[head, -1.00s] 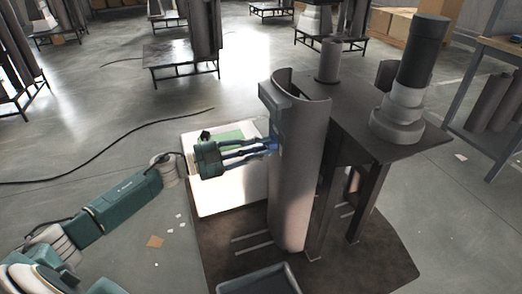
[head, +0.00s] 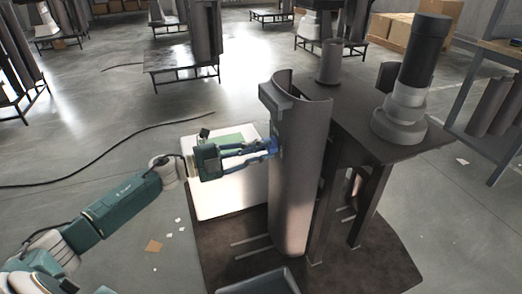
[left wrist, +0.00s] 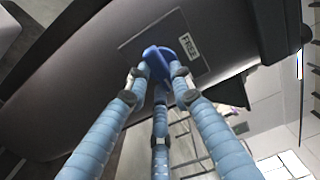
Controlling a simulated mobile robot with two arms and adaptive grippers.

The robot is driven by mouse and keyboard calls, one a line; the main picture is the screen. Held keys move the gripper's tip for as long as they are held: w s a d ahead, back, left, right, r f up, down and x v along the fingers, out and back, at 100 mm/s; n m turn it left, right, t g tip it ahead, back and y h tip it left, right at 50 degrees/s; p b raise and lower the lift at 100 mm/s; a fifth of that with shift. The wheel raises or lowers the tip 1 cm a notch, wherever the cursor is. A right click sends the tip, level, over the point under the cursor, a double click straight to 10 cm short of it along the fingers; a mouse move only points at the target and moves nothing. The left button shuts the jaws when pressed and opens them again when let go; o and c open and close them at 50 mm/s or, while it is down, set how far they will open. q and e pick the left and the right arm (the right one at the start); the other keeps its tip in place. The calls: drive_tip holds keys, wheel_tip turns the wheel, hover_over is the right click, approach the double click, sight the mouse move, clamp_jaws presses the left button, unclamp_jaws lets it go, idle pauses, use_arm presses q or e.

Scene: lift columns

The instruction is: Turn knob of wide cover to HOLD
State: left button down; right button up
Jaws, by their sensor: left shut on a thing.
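The wide cover (head: 296,185) is a tall grey curved shell standing upright at the front of the dark table. It also fills the upper part of the left wrist view (left wrist: 60,95). A blue knob (left wrist: 157,58) sits on a plate on its side, beside a small light label that appears to read FREE (left wrist: 190,46). My left gripper (head: 272,148) comes in from the left with its fingers shut on the knob. In the left wrist view its fingertips (left wrist: 160,73) close around the knob, partly hiding it. My right gripper is not in view.
The dark table (head: 375,135) carries a stacked grey and black column (head: 410,85) and a short cylinder (head: 331,62). A white box (head: 225,195) stands behind my left gripper. A grey tray (head: 258,282) lies at the bottom. A black cable (head: 100,165) crosses the floor.

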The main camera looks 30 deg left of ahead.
use_arm(q)
drive_tip(key=c, duration=1.5)
unclamp_jaws()
drive_tip(key=shift+s, duration=0.1)
drive_tip(key=v, duration=1.1)
drive_tip(key=shift+s+a, duration=0.3)
